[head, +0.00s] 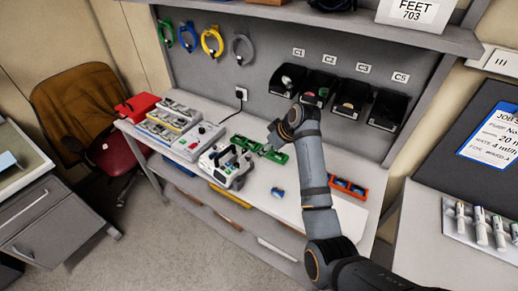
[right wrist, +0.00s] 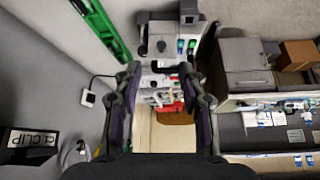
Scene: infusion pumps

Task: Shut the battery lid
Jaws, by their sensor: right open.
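A white infusion pump (head: 226,166) with a dark handle and green buttons stands on the grey bench, left of my right gripper (head: 262,146). In the right wrist view a grey and white device (right wrist: 168,38) with blue and green parts lies just beyond the fingertips. My right gripper also shows there (right wrist: 160,72), its two dark fingers spread apart with nothing held between them. I cannot make out the battery lid clearly or tell its angle. My left gripper is out of view.
A green tray (head: 272,155) lies by my right gripper and an orange tray (head: 348,187) farther right. A small blue item (head: 278,193) lies on the bench. More pumps (head: 197,140) and a red case (head: 137,107) stand left. Black bins (head: 351,98) hang behind. The bench's front middle is mostly clear.

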